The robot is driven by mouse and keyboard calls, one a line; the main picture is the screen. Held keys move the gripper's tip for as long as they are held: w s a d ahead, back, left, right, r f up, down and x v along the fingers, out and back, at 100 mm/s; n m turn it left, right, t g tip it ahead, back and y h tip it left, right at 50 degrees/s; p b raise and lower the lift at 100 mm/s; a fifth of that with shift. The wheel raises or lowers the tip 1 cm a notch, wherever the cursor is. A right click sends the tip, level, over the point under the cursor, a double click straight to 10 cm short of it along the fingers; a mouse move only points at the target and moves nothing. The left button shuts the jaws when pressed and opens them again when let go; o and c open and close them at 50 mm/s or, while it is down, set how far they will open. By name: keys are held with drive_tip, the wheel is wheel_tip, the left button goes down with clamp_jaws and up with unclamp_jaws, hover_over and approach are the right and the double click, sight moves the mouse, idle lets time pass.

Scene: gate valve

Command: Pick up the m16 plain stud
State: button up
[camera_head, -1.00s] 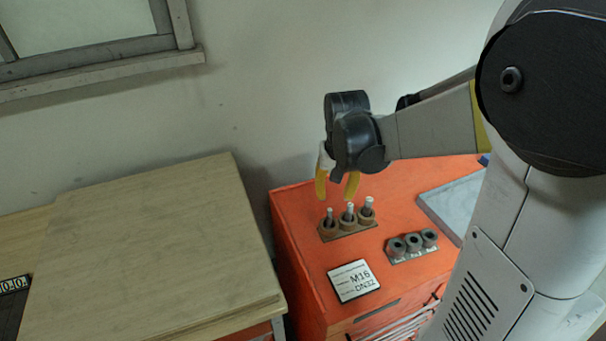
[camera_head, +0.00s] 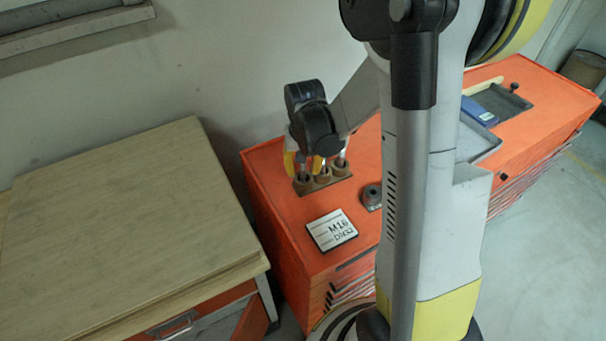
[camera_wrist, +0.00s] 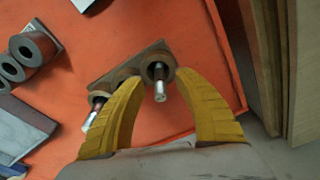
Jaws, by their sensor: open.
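Three metal studs stand upright in brown round sockets on a small holder (camera_head: 323,183) on the orange cabinet top. In the wrist view, the end stud (camera_wrist: 160,88) rises between the yellow fingers of my gripper (camera_wrist: 160,76), with no clear contact. Another stud (camera_wrist: 97,104) stands outside the left finger; the middle one is mostly hidden behind that finger. In the head view, my gripper (camera_head: 303,166) points down over the left end of the holder, open and empty. The rightmost stud (camera_head: 341,159) shows clear of the fingers.
A white "M16" sign (camera_head: 332,230) lies in front of the holder. Grey thick rings (camera_wrist: 32,47) sit beside it, partly hidden by my arm in the head view. A wooden-topped bench (camera_head: 130,220) stands left, across a gap. A blue item (camera_head: 479,111) lies further right.

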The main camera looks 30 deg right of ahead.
clamp_jaws()
